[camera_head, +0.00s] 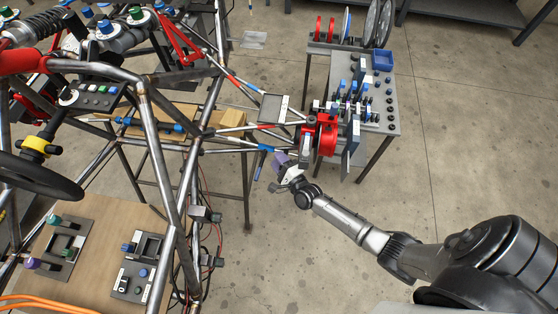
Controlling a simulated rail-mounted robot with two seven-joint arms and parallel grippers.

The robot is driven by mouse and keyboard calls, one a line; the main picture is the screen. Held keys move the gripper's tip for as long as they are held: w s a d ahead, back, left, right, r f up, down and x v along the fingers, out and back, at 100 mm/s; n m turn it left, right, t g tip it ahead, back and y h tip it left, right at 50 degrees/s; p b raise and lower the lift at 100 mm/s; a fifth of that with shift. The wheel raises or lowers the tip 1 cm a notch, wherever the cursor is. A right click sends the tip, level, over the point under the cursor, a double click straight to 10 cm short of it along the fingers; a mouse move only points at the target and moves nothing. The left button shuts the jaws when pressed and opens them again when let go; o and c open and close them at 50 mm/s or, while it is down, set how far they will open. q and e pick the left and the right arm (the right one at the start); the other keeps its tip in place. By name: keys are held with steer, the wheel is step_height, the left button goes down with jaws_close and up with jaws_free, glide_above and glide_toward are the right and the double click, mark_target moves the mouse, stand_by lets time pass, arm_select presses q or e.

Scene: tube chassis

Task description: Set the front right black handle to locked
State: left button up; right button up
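My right gripper (281,178) reaches in from the lower right, by the front right corner of the tube chassis (168,165). It is beside the red hub (322,138), just below a small purple part (281,158). Its fingers are small and partly merged with nearby parts, so I cannot tell whether they are open or touching anything. I cannot single out the black handle with certainty; the dark parts around the hub are small and partly hidden by my gripper and the tubes. My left gripper is not in view.
A bench with coloured parts (390,108) stands behind the hub. A black steering wheel (40,178) is at the left. Control panels (135,285) lie on a wooden board (95,215) at the lower left. The concrete floor (470,150) on the right is clear.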

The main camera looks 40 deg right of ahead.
steer(key=shift+c, duration=0.5)
jaws_close()
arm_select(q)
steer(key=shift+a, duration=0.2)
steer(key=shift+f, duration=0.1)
arm_select(e)
steer(key=shift+f, duration=0.1)
